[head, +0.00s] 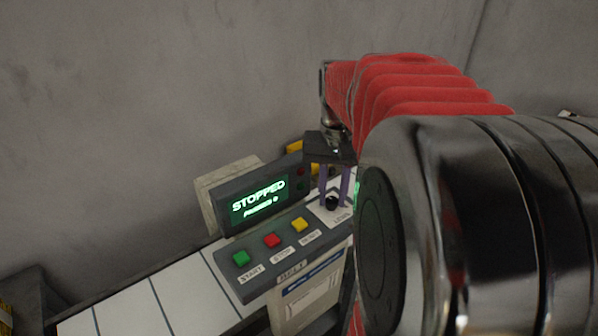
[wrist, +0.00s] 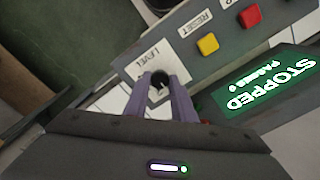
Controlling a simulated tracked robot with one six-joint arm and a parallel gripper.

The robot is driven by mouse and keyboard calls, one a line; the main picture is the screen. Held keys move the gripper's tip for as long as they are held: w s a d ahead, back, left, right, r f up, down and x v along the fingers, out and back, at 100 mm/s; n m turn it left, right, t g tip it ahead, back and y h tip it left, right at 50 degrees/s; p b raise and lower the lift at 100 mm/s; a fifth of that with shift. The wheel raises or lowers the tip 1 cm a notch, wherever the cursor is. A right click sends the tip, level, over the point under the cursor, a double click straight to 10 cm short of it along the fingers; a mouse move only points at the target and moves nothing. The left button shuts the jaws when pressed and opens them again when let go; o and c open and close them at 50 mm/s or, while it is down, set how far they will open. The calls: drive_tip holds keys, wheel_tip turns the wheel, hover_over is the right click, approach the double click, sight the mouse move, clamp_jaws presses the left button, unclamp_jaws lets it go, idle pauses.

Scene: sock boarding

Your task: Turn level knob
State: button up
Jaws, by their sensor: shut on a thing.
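The black level knob (head: 332,203) sits on a white plate marked LEVEL at the right end of the grey control panel (head: 314,242). My gripper (head: 333,198) reaches down onto it from above, with its purple fingers on either side of the knob. In the wrist view the knob (wrist: 159,78) shows between the two fingertips of my gripper (wrist: 160,84), which are shut on it. The fingers hide part of the knob and plate. I cannot make out the knob's pointer setting.
Green start (head: 240,258), red stop (head: 271,240) and yellow reset (head: 299,225) buttons line the panel left of the knob. The display (head: 258,199) behind them reads STOPPED. A white slatted conveyor (head: 130,302) runs to the lower left. My arm blocks the right side.

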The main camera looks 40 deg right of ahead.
sight(331, 200)
idle(0.3)
drive_tip(key=o, duration=1.1)
drive_tip(key=shift+c, duration=0.2)
wheel_tip(331, 200, up, 14)
drive_tip(key=shift+a+f, duration=0.1)
drive_tip(key=shift+f, duration=0.05)
drive_tip(key=s+a+f+n+t, duration=0.1)
drive_tip(key=a+f+n+t, duration=0.1)
drive_tip(key=a, duration=0.5)
drive_tip(key=s+a+f+n+t, duration=0.1)
drive_tip(key=s+a+f+n, duration=0.1)
drive_tip(key=a+f, duration=0.4)
drive_tip(key=s+a+f+n+t, duration=0.1)
drive_tip(key=a+f+n, duration=0.3)
drive_tip(key=a, duration=0.5)
drive_tip(key=shift+s+a+f+n+t, duration=0.15)
drive_tip(key=shift+f+t, duration=0.1)
drive_tip(key=shift+t, duration=0.15)
drive_tip(key=shift+s+f+n+t, duration=0.1)
drive_tip(key=shift+f+n+t, duration=0.1)
drive_tip(key=shift+t, duration=0.2)
